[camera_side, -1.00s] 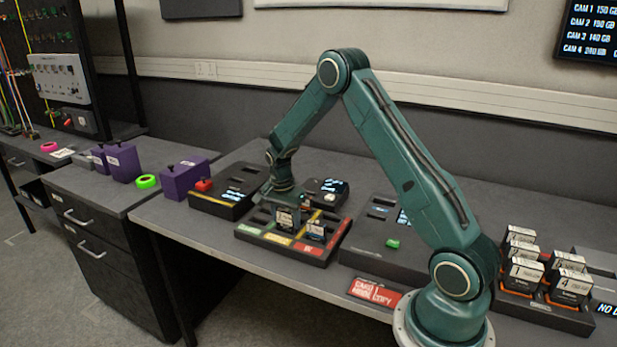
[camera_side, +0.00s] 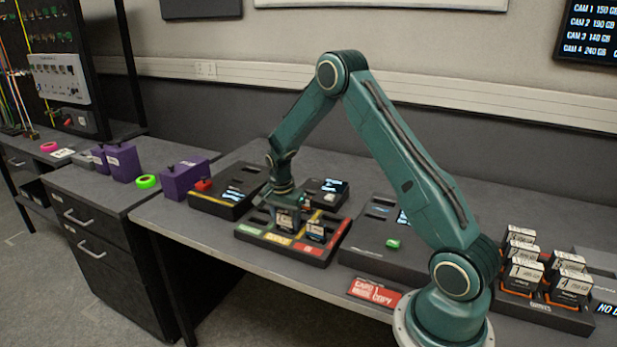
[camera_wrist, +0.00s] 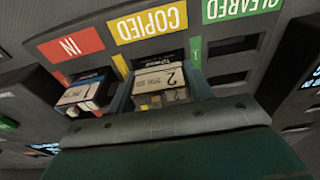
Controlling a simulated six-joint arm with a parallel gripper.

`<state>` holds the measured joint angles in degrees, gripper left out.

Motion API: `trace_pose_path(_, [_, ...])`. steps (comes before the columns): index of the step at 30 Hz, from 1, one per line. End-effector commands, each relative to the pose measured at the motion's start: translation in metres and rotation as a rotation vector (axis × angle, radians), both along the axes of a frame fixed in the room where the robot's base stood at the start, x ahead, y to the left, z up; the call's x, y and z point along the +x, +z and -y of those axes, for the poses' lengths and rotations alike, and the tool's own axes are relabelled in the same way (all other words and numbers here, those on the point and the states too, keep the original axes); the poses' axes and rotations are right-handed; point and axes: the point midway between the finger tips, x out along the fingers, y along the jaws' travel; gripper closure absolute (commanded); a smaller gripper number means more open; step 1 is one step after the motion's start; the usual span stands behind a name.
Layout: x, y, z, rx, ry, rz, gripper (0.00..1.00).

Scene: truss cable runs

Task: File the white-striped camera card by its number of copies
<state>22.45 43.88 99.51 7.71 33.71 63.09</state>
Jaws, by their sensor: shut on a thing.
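My gripper (camera_wrist: 160,92) is shut on a camera card (camera_wrist: 160,84) with a pale label marked 2. Its white stripe is not clear to me. In the side view my gripper (camera_side: 284,207) holds the card (camera_side: 286,220) upright at the card tray (camera_side: 324,261). The wrist view shows the card over the column under the yellow COPIED label (camera_wrist: 146,22). I cannot tell how deep it sits in a slot. A second card (camera_wrist: 86,92) stands in the column under the red IN label (camera_wrist: 71,45). The green CLEARED label (camera_wrist: 238,8) has empty slots below it.
A black box with a red knob (camera_side: 204,185) stands left of the tray. A dark unit with a green button (camera_side: 392,243) is to the right. A red COPY sign (camera_side: 374,292) lies in front. Several cards (camera_side: 524,272) stand in a holder at far right.

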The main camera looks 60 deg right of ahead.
Motion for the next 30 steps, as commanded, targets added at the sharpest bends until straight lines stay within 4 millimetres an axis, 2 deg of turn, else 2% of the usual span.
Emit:
trace_pose_path(12, [0.0, -0.0007, 0.0, 0.0, 0.0, 0.0, 0.76])
trace_pose_path(13, [0.0, -0.0007, 0.0, 0.0, 0.0, 0.0, 0.46])
trace_pose_path(16, [0.0, -0.0007, 0.0, 0.0, 0.0, 0.0, 0.26])
trace_pose_path(22, [-0.0001, -0.0007, 0.0, 0.0, 0.0, 0.0, 0.24])
trace_pose_path(23, [-0.0002, -0.0008, -0.0001, 0.0, 0.0, -0.001, 0.22])
trace_pose_path(25, [-0.0002, -0.0008, -0.0001, 0.0, 0.0, -0.001, 0.09])
trace_pose_path(30, [-0.0001, -0.0008, -0.0001, 0.0, 0.0, -0.001, 0.09])
